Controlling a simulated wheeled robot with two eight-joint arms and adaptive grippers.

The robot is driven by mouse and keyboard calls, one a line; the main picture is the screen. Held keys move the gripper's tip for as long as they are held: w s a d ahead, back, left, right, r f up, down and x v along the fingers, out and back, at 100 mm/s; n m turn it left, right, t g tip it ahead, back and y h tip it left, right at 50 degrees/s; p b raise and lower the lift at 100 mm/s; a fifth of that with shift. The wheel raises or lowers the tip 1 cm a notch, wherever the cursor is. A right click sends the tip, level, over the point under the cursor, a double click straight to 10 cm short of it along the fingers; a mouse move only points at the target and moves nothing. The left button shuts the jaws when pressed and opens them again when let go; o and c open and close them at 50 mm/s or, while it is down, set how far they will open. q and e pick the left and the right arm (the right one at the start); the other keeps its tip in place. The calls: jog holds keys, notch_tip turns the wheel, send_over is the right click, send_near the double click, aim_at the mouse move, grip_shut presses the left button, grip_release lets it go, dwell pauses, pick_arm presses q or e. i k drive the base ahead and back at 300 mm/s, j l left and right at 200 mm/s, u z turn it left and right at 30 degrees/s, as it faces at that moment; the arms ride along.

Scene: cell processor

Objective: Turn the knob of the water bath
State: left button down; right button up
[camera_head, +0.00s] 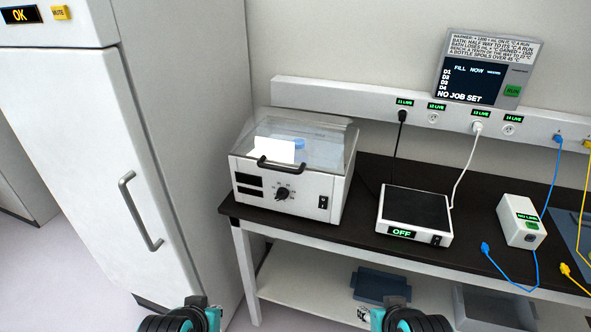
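The water bath (304,209) is a white box with a clear lid, standing at the left end of the black bench. The lid looks closed, and a blue item and a white card show through or on it. The black knob (282,193) is on its front panel, below a black handle (276,164). Two dark displays are left of the knob and a black switch (323,202) is to its right. Parts of my two arms show at the bottom edge, well below and apart from the bath. Neither gripper's fingertips can be made out.
A white fridge (80,130) with a grey handle stands left of the bench. A flat device (414,213) reading OFF sits right of the bath, then a small white box (521,222) with cables. A socket rail (350,100) and a screen (480,75) are behind.

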aim_at(282, 193)
jog(key=j+z, duration=0.3)
jog(key=j, duration=0.35)
jog(key=j+z, duration=0.3)
jog(key=j, duration=0.35)
jog(key=i, duration=0.05)
